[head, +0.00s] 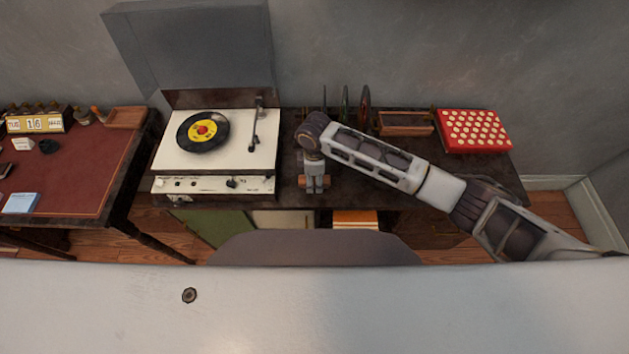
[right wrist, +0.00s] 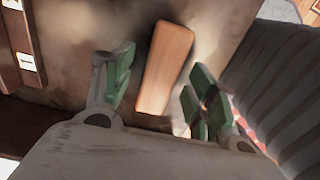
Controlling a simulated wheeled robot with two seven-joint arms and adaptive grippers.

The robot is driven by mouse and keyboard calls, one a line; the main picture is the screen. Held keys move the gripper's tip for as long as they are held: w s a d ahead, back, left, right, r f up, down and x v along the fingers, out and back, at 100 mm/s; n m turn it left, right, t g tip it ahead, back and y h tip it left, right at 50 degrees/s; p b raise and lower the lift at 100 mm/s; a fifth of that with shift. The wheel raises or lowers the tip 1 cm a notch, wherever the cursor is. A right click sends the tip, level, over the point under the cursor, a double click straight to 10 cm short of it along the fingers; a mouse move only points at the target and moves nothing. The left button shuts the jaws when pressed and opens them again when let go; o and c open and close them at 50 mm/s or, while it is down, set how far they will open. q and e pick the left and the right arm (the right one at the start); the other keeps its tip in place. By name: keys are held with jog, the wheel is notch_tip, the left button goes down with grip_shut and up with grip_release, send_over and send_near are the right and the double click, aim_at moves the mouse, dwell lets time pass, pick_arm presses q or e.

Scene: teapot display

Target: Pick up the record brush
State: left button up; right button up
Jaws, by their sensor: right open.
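The record brush, a light-brown wooden block, lies on the dark cabinet top in the right wrist view (right wrist: 165,72). In the head view only bits of the brush (head: 301,181) show on either side of my right gripper (head: 315,187), in front of the upright records. The right gripper points down over the brush, and its fingers are open. In the right wrist view, the green-padded fingers (right wrist: 160,78) stand apart, one on each side of the brush, with gaps visible. I cannot tell how far above the cabinet the fingertips are. My left gripper is not in view.
A cream record player (head: 215,160) with its lid up stands left of the gripper. Upright records (head: 364,106) stand behind the gripper. A wooden tray (head: 405,123) and a red dotted box (head: 474,130) are to the right. A red-topped desk (head: 75,165) stands far left.

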aim_at(315, 179)
jog(key=shift+f, duration=0.7)
jog(key=c, duration=1.1)
jog(key=shift+r, duration=0.1)
jog(key=shift+r, duration=4.95)
